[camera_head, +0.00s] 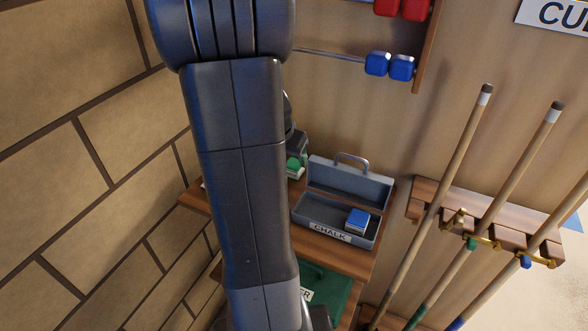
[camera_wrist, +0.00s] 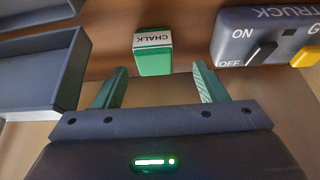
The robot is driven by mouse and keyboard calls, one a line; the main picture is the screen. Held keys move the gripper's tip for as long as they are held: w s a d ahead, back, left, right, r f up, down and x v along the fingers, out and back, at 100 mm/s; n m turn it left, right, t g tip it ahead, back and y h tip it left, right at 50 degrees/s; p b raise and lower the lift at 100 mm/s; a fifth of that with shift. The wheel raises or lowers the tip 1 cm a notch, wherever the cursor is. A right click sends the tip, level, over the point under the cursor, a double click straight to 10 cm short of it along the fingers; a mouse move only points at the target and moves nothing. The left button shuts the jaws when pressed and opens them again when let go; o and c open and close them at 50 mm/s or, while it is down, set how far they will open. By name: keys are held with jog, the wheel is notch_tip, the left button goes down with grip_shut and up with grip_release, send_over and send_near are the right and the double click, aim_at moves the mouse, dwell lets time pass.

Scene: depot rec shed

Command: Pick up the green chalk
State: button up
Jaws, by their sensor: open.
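The green chalk (camera_wrist: 153,62) is a small green block with a white "CHALK" label. In the wrist view it stands on a wooden surface, just beyond and between the fingertips. My gripper (camera_wrist: 160,76) is open, with one finger on either side of the chalk's line and nothing visibly held. In the head view a small green patch (camera_head: 293,163), which looks like the chalk, shows beside my arm. My arm hides much of that area, and the fingers cannot be made out clearly there.
An open grey case (camera_head: 319,222) labelled "CHALK" holds a blue cube (camera_head: 357,221); its wall shows at left in the wrist view (camera_wrist: 66,85). A dark switch box (camera_wrist: 232,32) stands right of the chalk. Cue sticks (camera_head: 450,190) lean in a rack at right. A brick wall is at left.

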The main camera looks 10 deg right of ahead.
aim_at(294, 164)
jog(key=x, duration=0.4)
jog(key=shift+s+d+f, duration=0.1)
jog(key=shift+s+d, duration=0.05)
jog(key=shift+s, duration=0.2)
jog(key=shift+w+d+f, duration=0.1)
jog(key=shift+w+f, duration=0.1)
jog(key=shift+f, duration=0.35)
jog(key=shift+c, duration=0.3)
jog(key=c, duration=1)
